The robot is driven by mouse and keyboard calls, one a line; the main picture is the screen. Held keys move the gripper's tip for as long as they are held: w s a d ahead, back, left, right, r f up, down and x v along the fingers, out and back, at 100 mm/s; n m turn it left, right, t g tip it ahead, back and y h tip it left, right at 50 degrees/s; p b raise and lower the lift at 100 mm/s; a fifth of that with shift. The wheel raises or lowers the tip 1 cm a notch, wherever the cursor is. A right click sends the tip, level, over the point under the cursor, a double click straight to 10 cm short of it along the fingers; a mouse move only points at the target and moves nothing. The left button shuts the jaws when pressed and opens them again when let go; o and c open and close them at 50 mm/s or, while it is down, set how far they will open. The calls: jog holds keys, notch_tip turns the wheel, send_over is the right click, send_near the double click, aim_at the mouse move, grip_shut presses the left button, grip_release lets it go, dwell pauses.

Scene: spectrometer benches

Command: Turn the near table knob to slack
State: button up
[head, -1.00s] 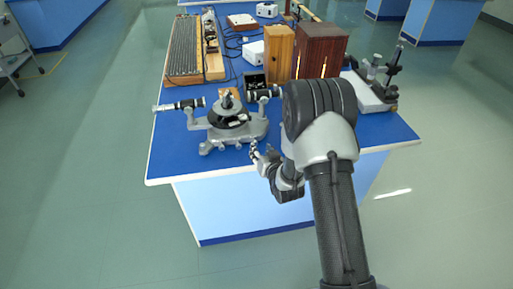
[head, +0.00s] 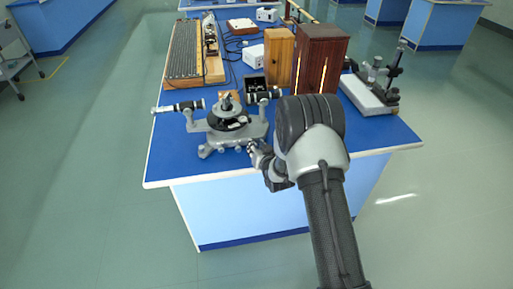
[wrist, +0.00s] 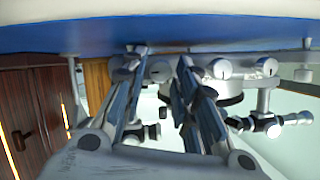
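The grey spectrometer (head: 229,126) stands near the front edge of the blue table, with small round knobs along its front base. In the wrist view, which is upside down, several slotted pale knobs show in a row. One knob (wrist: 160,70) lies between my fingertips; another (wrist: 220,68) and a third (wrist: 266,66) are to its right. My gripper (head: 252,148) is at the right front of the base. In the wrist view my gripper (wrist: 158,62) is open, its fingers on either side of the first knob. I cannot tell whether they touch it.
The blue table (head: 178,160) has bare surface left of and in front of the spectrometer. Telescope tubes (head: 178,106) stick out to the sides. A dark wooden box (head: 319,60) and a lighter one (head: 279,58) stand behind my arm. A grey instrument (head: 368,94) is at the right.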

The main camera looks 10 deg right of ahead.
grip_shut()
dwell(0.3)
jog(key=n+h, duration=0.2)
jog(key=n, duration=0.1)
jog(key=shift+a, duration=0.3)
jog(key=n+h, duration=0.2)
jog(key=shift+a+f+n, duration=0.1)
jog(key=shift+a+n, duration=0.05)
jog(key=shift+n, duration=0.25)
jog(key=n+h, duration=0.1)
jog(key=n, duration=0.1)
jog(key=n+t+h, duration=0.1)
jog(key=shift+a+f+n, duration=0.15)
jog(key=shift+a+n, duration=0.05)
jog(key=shift+n, duration=0.2)
jog(key=shift+f+n+t+h, duration=0.15)
jog(key=shift+n+t+h, duration=0.5)
jog(key=shift+n, duration=0.85)
jog(key=shift+h, duration=0.25)
